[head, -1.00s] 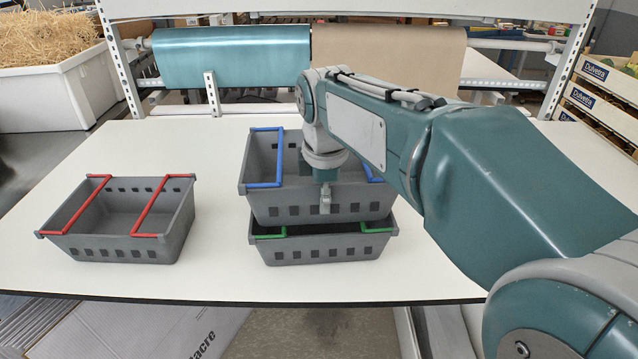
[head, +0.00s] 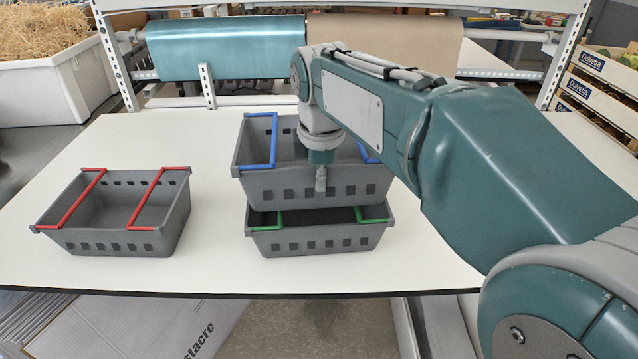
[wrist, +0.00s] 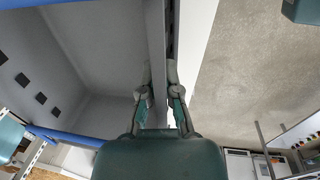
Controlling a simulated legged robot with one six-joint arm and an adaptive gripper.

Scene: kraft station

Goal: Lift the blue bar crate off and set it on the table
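The grey crate with blue bars (head: 262,187) is held just above the grey crate with green bars (head: 320,242), roughly level, with a narrow gap between them at the front. It also shows in the wrist view (wrist: 95,50), where its inside looks empty. My gripper (head: 321,182) is at the middle of its near wall. In the wrist view the fingers (wrist: 159,78) close on that wall from both sides. My arm hides part of the right blue bar. The white table (head: 215,265) lies beneath the crates.
A grey crate with red bars (head: 110,241) stands empty on the table at the left. Bare table lies between it and the stack, and behind it. A rack with blue (head: 228,50) and brown (head: 385,42) rolls stands behind the table.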

